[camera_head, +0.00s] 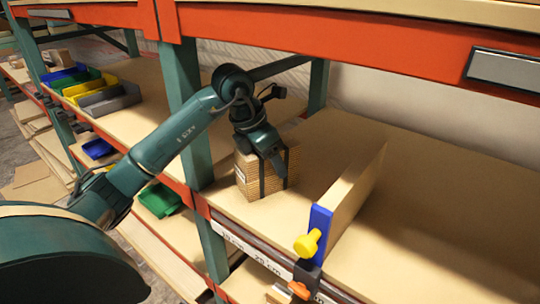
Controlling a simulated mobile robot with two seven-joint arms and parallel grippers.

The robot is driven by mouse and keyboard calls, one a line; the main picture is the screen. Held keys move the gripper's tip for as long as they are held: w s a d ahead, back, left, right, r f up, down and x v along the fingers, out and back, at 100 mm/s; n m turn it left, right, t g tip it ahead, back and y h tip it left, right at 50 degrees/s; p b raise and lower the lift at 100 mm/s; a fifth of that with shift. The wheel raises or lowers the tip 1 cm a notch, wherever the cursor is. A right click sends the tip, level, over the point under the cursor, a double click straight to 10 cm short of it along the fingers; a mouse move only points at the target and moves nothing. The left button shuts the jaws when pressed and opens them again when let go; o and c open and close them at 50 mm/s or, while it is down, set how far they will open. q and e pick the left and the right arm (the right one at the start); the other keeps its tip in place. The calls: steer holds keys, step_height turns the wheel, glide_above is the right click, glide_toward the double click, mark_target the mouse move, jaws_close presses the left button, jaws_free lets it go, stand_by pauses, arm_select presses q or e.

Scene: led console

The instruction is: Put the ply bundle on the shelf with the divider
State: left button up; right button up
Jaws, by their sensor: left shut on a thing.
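The ply bundle (244,180), a stack of thin wooden sheets with dark straps, is on or just above the shelf board (320,140) near a teal upright; I cannot tell if it touches the board. My left gripper (268,160) comes down on it from above and is shut on it, hiding part of its top and side. The divider (352,196) is an upright wooden panel with a blue front end, right of the bundle and apart from it. A yellow knob (307,244) sits at its front. My right gripper is not in view.
A teal upright (186,95) stands left of the bundle, and an orange beam (330,50) runs overhead. Several coloured bins (108,98) stand in the left bay. The board right of the divider (450,210) is clear. A label strip (250,250) runs along the front edge.

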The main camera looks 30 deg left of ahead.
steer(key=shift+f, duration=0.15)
arm_select(q)
steer(key=o, duration=1)
steer(key=shift+f, duration=0.1)
steer(key=shift+c, duration=0.2)
steer(key=shift+o, duration=0.7)
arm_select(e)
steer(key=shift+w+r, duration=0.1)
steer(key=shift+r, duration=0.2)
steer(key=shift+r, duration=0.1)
